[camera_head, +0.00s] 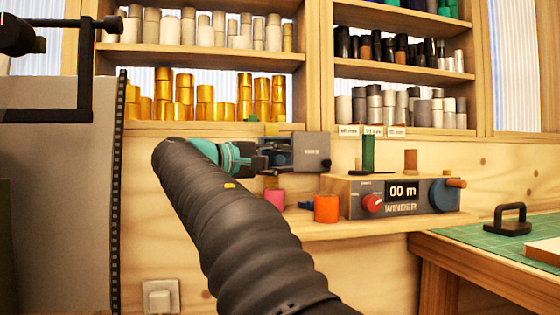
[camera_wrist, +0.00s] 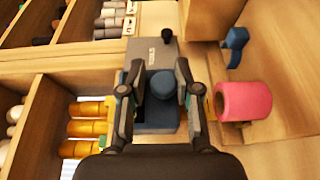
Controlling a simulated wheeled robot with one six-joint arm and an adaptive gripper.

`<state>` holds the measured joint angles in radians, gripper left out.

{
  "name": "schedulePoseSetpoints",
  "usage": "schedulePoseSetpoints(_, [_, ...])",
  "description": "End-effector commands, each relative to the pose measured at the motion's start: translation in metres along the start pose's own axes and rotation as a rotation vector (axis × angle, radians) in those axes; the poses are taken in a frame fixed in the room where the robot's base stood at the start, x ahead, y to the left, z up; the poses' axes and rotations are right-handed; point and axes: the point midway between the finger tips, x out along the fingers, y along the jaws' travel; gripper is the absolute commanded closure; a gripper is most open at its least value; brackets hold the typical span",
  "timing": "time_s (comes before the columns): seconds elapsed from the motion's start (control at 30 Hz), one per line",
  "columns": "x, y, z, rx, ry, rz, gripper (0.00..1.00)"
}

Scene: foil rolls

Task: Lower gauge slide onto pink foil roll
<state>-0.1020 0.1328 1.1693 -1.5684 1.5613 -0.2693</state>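The pink foil roll (camera_head: 275,199) stands on the wooden shelf, left of the orange roll. In the wrist view the pink roll (camera_wrist: 243,101) is to the right of my fingers. The gauge has a grey housing (camera_head: 314,152) and a dark blue slide (camera_head: 277,158) with a round knob (camera_wrist: 164,85). A small yellow part (camera_head: 271,183) shows below the slide, above the pink roll. Contact between the gauge and the pink roll is not clear.
An orange roll (camera_head: 326,208) stands beside the winder (camera_head: 405,196). A small blue object (camera_wrist: 235,45) lies near the pink roll. Shelves with gold rolls (camera_head: 180,97) are behind my gripper. A green mat (camera_head: 470,233) lies on the right-hand bench.

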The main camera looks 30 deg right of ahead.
Motion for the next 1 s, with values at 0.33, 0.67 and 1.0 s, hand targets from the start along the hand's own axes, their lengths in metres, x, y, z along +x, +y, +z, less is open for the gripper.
schedulePoseSetpoints(0.33, [-0.003,0.000,-0.001,0.001,0.006,0.000,0.51])
schedulePoseSetpoints(0.67, [-0.043,0.000,-0.002,0.001,0.007,-0.001,0.51])
schedulePoseSetpoints(1.0, [-0.104,0.000,-0.001,0.000,0.004,0.000,0.51])
